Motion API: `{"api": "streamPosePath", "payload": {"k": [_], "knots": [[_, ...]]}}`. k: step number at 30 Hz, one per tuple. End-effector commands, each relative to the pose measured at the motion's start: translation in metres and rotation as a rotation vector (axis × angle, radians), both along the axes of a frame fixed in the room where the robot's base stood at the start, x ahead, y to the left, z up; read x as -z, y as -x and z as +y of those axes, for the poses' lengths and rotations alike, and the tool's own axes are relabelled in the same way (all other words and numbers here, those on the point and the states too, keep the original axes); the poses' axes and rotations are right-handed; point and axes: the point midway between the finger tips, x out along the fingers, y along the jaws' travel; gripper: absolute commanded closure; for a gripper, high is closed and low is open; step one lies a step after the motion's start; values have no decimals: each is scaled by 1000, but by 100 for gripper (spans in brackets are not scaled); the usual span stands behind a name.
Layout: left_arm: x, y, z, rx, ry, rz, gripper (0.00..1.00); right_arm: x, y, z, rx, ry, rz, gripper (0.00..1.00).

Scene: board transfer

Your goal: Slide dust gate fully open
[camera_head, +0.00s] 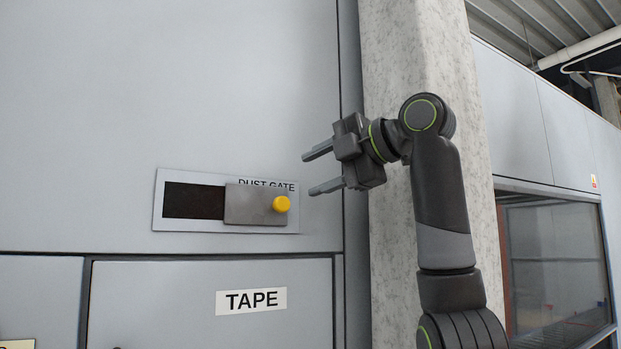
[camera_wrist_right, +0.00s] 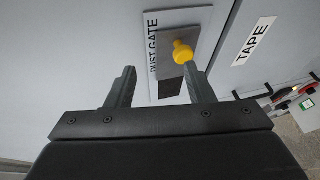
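The dust gate is a grey sliding plate (camera_head: 247,205) on a pale wall panel (camera_head: 228,228), with a yellow knob (camera_head: 281,204) at its right end. A dark opening (camera_head: 194,201) shows to the left of the plate. My right gripper (camera_head: 313,171) is open and empty, to the right of the knob and apart from it. My left gripper is not in view.
A TAPE label (camera_head: 251,301) is on the cabinet door below the gate. A pale concrete column (camera_head: 415,40) stands behind my right arm. A window (camera_head: 555,260) is at the far right. The wall around the gate is clear.

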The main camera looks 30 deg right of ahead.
Motion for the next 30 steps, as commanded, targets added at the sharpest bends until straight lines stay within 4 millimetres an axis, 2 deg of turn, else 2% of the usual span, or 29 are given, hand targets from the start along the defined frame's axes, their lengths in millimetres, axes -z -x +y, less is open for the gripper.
{"api": "streamPosePath", "payload": {"k": [30], "knots": [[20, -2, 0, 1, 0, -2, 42, 3, 65, -32, 6, -2, 4, 52]]}}
